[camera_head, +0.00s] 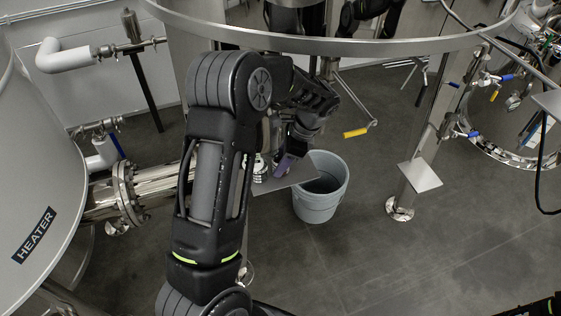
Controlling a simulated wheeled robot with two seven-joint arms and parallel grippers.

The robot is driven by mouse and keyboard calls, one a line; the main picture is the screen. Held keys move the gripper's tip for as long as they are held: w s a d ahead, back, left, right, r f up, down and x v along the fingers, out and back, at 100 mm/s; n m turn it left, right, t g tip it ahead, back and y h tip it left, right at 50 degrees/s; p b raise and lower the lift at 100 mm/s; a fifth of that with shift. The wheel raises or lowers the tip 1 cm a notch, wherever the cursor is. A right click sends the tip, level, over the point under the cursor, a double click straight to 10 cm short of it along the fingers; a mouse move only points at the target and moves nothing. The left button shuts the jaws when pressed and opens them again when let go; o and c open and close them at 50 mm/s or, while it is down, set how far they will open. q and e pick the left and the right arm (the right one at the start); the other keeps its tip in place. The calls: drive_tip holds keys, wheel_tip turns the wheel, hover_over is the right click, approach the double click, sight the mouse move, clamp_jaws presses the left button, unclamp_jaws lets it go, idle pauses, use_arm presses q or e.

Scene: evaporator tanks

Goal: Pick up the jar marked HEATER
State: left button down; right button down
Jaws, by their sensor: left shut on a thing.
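The word HEATER shows on a black label (34,235) on the large grey tank (40,170) at the left. My left gripper (284,164) points down over a small metal shelf plate (290,190) in the middle. It is shut on a small jar, which is mostly hidden by my own arm and fingers. A small pale, banded object (260,170) shows at the plate's left, beside the gripper. I cannot read any marking on it or tell if it is part of the held jar. My right gripper does not show.
A grey bucket (322,200) stands on the floor just right of and below the plate. A steel post with another small plate (420,175) stands further right. A steel ring rail (330,45) crosses the top. Flanged pipe (150,188) joins the left tank.

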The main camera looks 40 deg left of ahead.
use_arm(q)
drive_tip(key=shift+s+d+r, duration=0.2)
drive_tip(key=shift+d+r, duration=0.05)
drive_tip(key=shift+r, duration=0.05)
drive_tip(key=s+d+r+b, duration=0.2)
drive_tip(key=s+d+r, duration=0.5)
drive_tip(key=s+d, duration=0.2)
drive_tip(key=shift+s, duration=0.2)
